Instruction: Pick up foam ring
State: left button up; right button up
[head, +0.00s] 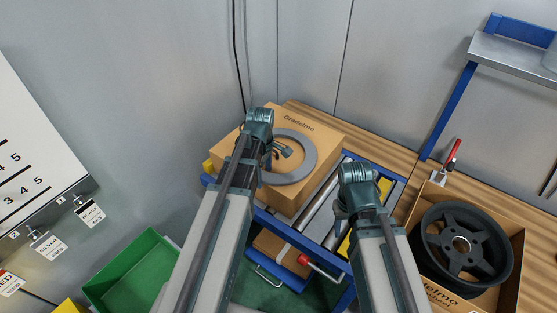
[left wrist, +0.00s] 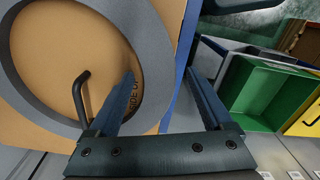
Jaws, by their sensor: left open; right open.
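The foam ring (head: 308,161) is a flat grey ring lying on top of a cardboard box (head: 327,137). My left gripper (head: 282,151) is open over the ring, and its arm hides the ring's left part. In the left wrist view the ring (left wrist: 157,45) fills the upper left. There, one finger of the left gripper (left wrist: 161,75) reaches over the ring's inner edge and the other lies outside its outer edge, with the band between them. I cannot tell the height gap. My right gripper (head: 358,188) is open and empty, right of the box.
The box stands on a blue-framed roller stand (head: 322,222). A black wheel (head: 467,243) sits in a carton at the right on the wooden bench. A green bin (head: 133,274) is at the lower left. A dark bent rod (left wrist: 82,95) shows inside the ring. Walls stand close behind.

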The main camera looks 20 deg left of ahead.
pick_arm(q)
jog(key=shift+c, duration=0.4)
grip_shut()
